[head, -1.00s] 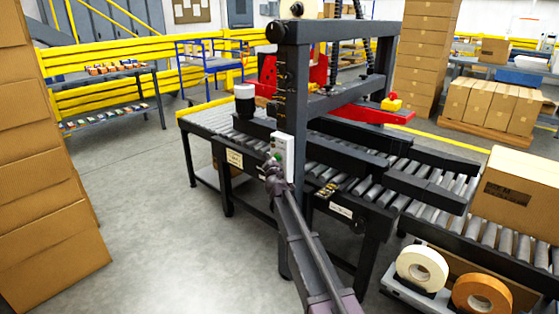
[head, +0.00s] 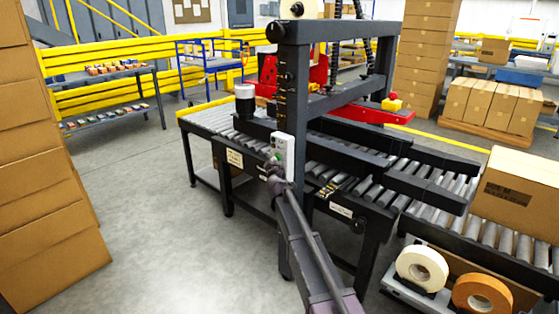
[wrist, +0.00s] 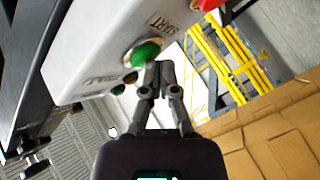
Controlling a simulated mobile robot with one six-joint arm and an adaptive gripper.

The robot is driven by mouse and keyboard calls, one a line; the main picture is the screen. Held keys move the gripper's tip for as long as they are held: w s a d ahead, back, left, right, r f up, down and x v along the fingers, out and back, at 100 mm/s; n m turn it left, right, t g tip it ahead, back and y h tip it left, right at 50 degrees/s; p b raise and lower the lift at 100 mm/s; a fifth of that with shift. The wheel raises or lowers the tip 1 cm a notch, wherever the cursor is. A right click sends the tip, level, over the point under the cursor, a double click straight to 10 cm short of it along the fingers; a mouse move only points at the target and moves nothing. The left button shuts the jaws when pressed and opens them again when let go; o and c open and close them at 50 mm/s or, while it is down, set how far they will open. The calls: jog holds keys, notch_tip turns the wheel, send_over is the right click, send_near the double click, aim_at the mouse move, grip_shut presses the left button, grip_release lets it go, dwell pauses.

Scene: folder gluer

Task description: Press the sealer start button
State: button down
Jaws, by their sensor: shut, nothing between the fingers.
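The sealer start button is a green round button (wrist: 146,53) in a metal ring on a pale control box, under a label reading START in the wrist view. The control box (head: 289,152) is fixed to the near upright of the dark sealer frame (head: 294,90) in the head view. My gripper (wrist: 158,68) is shut and empty, its fingertips right at the lower right edge of the green button. I cannot tell whether they touch it. In the head view my gripper (head: 275,170) is at the lower left of the box, small and partly hidden by my arm.
A red button (wrist: 210,4) is on the same box, at the top edge of the wrist view. A roller conveyor (head: 210,118) runs through the sealer. A carton (head: 520,190) rests on rollers at right. Stacked cartons (head: 45,160) stand at left; open floor lies between.

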dwell(0.5)
jog(key=shift+s+a, duration=0.3)
jog(key=shift+s, duration=0.2)
jog(key=shift+s+a, duration=0.1)
jog(key=s+a, duration=0.1)
jog(key=s, duration=0.1)
jog(key=s+a, duration=0.2)
jog(key=shift+s+a, duration=0.25)
jog(key=shift+a, duration=0.05)
dwell(0.6)
dwell(0.5)
